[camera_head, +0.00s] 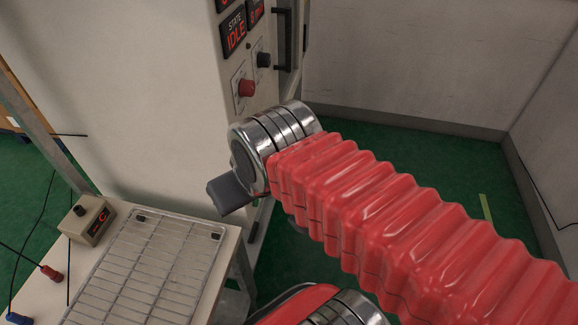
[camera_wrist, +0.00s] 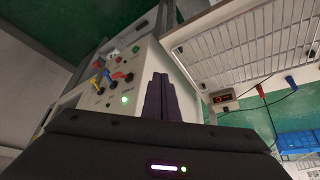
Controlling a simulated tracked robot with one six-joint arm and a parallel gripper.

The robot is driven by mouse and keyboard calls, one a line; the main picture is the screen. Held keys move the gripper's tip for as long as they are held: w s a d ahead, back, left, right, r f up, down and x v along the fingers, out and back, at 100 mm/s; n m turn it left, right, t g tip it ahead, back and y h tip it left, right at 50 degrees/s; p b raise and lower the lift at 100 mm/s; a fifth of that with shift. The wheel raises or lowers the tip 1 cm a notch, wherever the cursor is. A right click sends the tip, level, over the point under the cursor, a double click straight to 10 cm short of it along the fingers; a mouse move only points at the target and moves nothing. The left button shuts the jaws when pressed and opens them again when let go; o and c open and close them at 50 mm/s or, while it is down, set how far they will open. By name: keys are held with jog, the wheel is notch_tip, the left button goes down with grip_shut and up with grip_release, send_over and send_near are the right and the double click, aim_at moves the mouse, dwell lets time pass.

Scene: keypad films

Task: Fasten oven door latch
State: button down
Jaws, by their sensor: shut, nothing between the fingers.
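The oven appears to be the tall off-white cabinet (camera_head: 150,90) in the head view. Its front edge carries a lit display reading STATE IDLE (camera_head: 234,33), a red knob (camera_head: 246,88) and a black knob (camera_head: 263,60). A dark upright handle (camera_head: 283,40) is on its front at the top; I cannot tell whether it is the latch. The door front is seen too edge-on to judge whether it is closed. My gripper (camera_wrist: 160,82) shows in the wrist view with its dark fingers together and empty. In the head view my red-sleeved arm blocks the cabinet's lower front.
A bench with a wire rack (camera_head: 150,262) stands at the lower left, with a small control box (camera_head: 88,220) beside it. The wrist view shows a pale panel with red, yellow and blue levers (camera_wrist: 98,84) and a blue crate (camera_wrist: 298,142). Green floor is open at right.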

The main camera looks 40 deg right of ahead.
jog(key=s+d+f+m+g+y, duration=0.1)
jog(key=d+f+m+y, duration=0.3)
jog(key=f+m, duration=0.75)
jog(key=s+d+f+m+g+y, duration=0.1)
jog(key=s+d+f+m+y, duration=0.1)
jog(key=f+m+y, duration=0.65)
jog(key=w+d+f+m+t+h, duration=0.1)
jog(key=w+d+m+t+h, duration=0.2)
jog(key=m, duration=0.8)
jog(key=w+d+f+m+t+h, duration=0.1)
jog(key=w+d+m+t+h, duration=0.2)
jog(key=m, duration=0.9)
jog(key=w+d+f+m+t+h, duration=0.1)
jog(key=w+d+m+t+h, duration=0.2)
jog(key=d+m+t, duration=0.4)
jog(key=d+m+h, duration=0.1)
jog(key=d+m, duration=0.2)
jog(key=m, duration=0.1)
jog(key=shift+d+f+h, duration=0.15)
jog(key=shift+d+h, duration=0.2)
jog(key=shift+w, duration=0.2)
